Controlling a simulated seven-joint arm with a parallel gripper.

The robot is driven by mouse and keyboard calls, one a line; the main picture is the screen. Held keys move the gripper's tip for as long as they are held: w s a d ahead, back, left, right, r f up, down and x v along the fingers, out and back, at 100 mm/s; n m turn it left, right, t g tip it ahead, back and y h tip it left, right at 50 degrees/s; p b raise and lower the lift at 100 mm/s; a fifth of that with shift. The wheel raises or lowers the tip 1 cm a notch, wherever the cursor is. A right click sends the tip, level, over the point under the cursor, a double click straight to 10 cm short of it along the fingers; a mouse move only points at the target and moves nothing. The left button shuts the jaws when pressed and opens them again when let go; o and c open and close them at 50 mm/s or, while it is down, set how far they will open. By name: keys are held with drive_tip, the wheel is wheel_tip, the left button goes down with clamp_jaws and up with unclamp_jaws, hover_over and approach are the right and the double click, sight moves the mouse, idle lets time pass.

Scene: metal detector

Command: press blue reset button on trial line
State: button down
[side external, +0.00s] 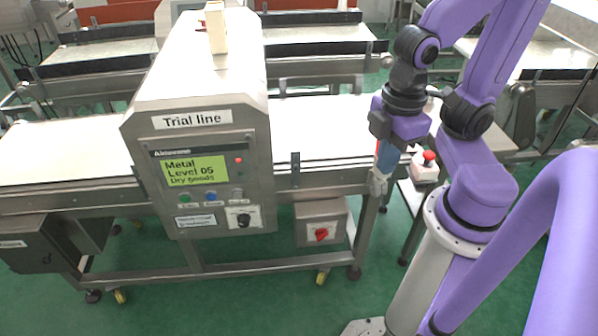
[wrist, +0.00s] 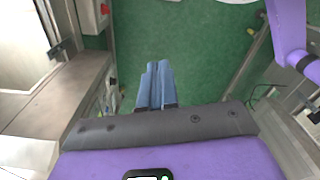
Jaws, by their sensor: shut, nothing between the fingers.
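The blue button (side external: 211,196) is on the front panel of the grey machine labelled "Trial line" (side external: 193,121), below its lit green display (side external: 196,171). A green button (side external: 185,198) is to its left and a pale button (side external: 237,194) to its right. My gripper (side external: 378,185) is to the right of the panel, well apart from it, pointing down beside the conveyor's right end. In the wrist view its blue fingers (wrist: 158,66) are together and empty, above green floor. I cannot make out the blue button in the wrist view.
A black knob (side external: 243,219) is below the pale button. A box with a red switch (side external: 321,233) hangs under the conveyor (side external: 320,127). A white box with a red button (side external: 429,157) is close to the right of my gripper. Space before the panel is clear.

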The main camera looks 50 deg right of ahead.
sight(211, 197)
drive_tip(key=w+a+f+n+t+h, duration=0.2)
drive_tip(key=w+f+t+h, duration=0.1)
drive_tip(key=w, duration=0.4)
drive_tip(key=w+a+f+n+t+h, duration=0.2)
drive_tip(key=w+a+t+h, duration=0.1)
drive_tip(key=w, duration=0.5)
drive_tip(key=w+a+f+n+t+h, duration=0.2)
drive_tip(key=w+f+t+h, duration=0.1)
drive_tip(key=w, duration=0.4)
drive_tip(key=w+a+f+n+t+y, duration=0.2)
drive_tip(key=a+f+n+t+y, duration=0.1)
drive_tip(key=a+f, duration=0.4)
drive_tip(key=w+a+f+n+t+y, duration=0.3)
drive_tip(key=a+f+n+t+y, duration=0.1)
drive_tip(key=a+f+n, duration=0.3)
wheel_tip(211, 197, down, 3)
drive_tip(key=shift+w+a+r+y, duration=0.15)
drive_tip(key=shift+w+a+y, duration=0.2)
drive_tip(key=shift+a+y, duration=0.35)
drive_tip(key=shift+d, duration=0.25)
drive_tip(key=w+d, duration=0.6)
drive_tip(key=shift+w+d, duration=0.15)
drive_tip(key=shift+w, duration=0.05)
idle(0.4)
